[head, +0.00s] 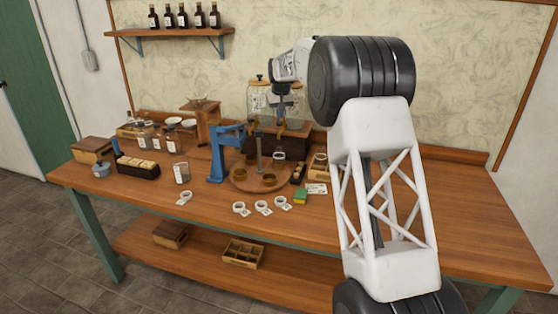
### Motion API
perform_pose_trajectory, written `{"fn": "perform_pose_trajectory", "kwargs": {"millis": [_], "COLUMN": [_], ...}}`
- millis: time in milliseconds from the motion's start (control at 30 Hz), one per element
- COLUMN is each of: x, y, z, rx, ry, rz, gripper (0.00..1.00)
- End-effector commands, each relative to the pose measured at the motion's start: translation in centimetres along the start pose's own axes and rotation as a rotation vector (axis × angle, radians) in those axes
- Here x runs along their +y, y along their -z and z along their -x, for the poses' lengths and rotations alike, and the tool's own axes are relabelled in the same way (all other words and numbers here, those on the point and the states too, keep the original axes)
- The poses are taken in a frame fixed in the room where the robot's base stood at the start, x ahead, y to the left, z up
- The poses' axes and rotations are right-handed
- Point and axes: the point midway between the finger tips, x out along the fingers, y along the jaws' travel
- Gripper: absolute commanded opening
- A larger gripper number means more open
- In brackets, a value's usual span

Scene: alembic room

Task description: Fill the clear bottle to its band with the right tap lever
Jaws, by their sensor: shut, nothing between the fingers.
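Clear bottles with pale labels (143,141) stand at the left of the bench. I cannot tell which is the banded bottle, nor its water level.
A blue stand (217,160) and a round wooden board (240,182) with amber cups are in front of the jar. My arm hides part of the right bench.

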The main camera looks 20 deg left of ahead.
Motion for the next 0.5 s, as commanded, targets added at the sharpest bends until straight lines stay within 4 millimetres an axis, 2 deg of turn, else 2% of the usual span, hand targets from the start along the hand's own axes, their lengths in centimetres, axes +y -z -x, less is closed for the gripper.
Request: {"fn": "perform_pose_trajectory", "kwargs": {"millis": [500], "x": [0.0], "y": [-0.4], "z": [-1.7], "rx": [-0.001], "ry": [0.000], "rz": [0.000], "gripper": [0.00]}}
